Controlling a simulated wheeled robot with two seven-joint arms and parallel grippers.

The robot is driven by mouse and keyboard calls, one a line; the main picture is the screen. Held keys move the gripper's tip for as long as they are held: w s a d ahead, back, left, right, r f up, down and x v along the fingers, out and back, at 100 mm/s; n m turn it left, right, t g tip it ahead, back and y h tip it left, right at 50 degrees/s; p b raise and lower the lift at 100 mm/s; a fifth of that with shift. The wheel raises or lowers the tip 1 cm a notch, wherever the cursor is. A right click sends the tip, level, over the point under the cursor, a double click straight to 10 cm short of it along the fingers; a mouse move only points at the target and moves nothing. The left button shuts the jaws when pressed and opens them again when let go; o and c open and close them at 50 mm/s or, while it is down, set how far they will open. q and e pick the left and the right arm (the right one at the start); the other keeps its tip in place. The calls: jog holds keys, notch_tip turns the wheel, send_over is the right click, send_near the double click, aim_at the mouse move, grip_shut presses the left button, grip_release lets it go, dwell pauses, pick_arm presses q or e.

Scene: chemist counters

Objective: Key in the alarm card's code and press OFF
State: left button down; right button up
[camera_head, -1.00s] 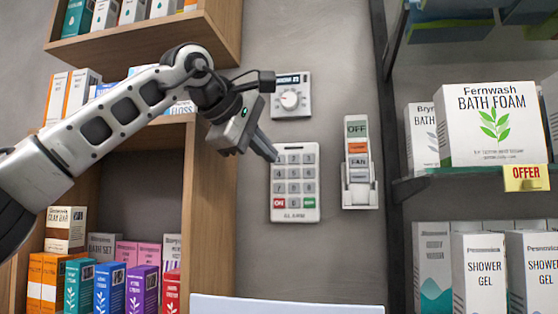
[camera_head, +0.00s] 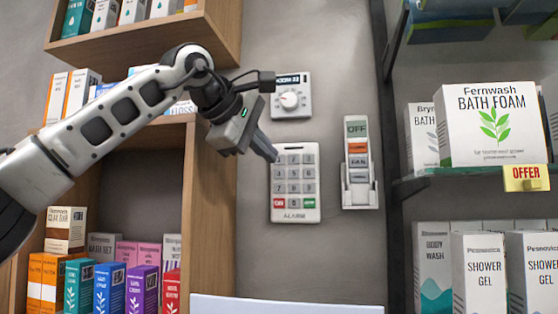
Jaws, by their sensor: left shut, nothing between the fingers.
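The alarm keypad (camera_head: 295,203) is a white panel on the grey wall, marked ALARM at its bottom. It has rows of grey number keys, with a red key (camera_head: 279,203) at the lower left and a green key (camera_head: 309,203) at the lower right. My left gripper (camera_head: 274,157) is shut and empty. Its fingertips are at the keypad's upper left, over or just in front of the top-left key; I cannot tell whether they touch it. My right gripper is not in view. No alarm card with a readable code shows.
A dial thermostat (camera_head: 291,97) is above the keypad. A switch panel (camera_head: 358,160) with OFF and FAN labels is to its right. Wooden shelves (camera_head: 208,220) with boxes stand left, and a dark-framed shelf (camera_head: 470,178) of bath products right. A white edge (camera_head: 285,305) lies below.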

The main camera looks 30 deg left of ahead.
aim_at(289, 200)
pick_arm(q)
jog(key=shift+r, duration=0.1)
dwell(0.7)
